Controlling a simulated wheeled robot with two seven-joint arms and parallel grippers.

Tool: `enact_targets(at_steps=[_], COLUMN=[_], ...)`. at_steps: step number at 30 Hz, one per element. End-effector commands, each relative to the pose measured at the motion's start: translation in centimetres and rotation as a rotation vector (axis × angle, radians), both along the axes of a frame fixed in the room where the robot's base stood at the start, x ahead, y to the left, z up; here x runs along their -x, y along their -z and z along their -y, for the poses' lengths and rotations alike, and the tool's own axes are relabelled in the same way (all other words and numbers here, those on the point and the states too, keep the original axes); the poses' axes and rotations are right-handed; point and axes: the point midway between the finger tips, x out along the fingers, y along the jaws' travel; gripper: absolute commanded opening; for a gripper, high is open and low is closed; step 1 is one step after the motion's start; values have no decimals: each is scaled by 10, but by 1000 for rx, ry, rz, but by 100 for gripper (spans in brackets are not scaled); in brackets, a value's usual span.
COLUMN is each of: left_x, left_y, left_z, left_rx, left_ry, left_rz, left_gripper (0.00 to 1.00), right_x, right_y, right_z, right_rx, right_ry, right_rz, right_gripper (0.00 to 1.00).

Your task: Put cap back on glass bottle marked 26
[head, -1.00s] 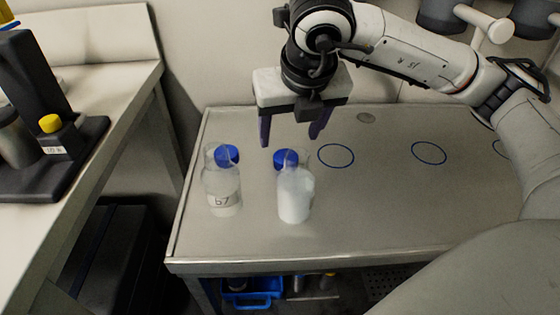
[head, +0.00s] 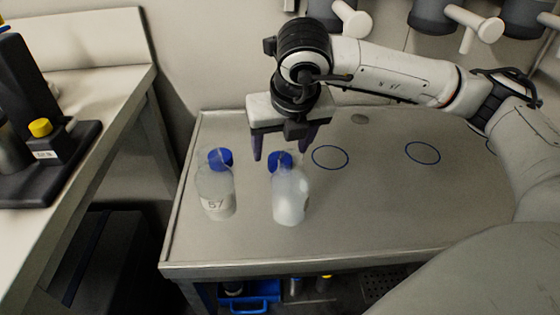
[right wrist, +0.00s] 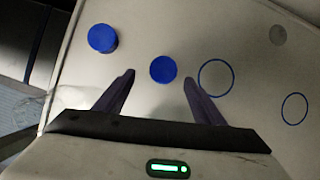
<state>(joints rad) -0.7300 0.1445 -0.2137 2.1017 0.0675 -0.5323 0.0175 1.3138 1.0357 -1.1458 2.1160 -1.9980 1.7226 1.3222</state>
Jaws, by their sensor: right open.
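The left bottle (head: 215,192) has a label that seems to read 57. The right bottle (head: 291,197) holds whitish contents, and no number on it is readable. My left gripper is out of view.
Blue rings (head: 330,157) (head: 422,152) mark the bench to the right, where the surface is clear. A side counter (head: 95,130) at left holds a dark stand with a yellow-capped bottle (head: 45,142). A blue bin (head: 255,296) sits below the bench.

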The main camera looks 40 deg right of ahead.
Motion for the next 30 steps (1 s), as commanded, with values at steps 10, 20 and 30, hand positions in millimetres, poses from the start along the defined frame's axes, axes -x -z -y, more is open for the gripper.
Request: enact_targets(at_steps=[10,20,30], left_x=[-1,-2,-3], left_y=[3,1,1], left_z=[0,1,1], left_rx=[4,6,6], left_ry=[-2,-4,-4], left_rz=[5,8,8], left_gripper=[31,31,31], right_x=[-17,-20,-19], right_y=[41,46,46], right_z=[13,14,14], right_rx=[1,1,1], right_ry=[2,0,0], right_rz=[-2,0,0], right_gripper=[63,63,24])
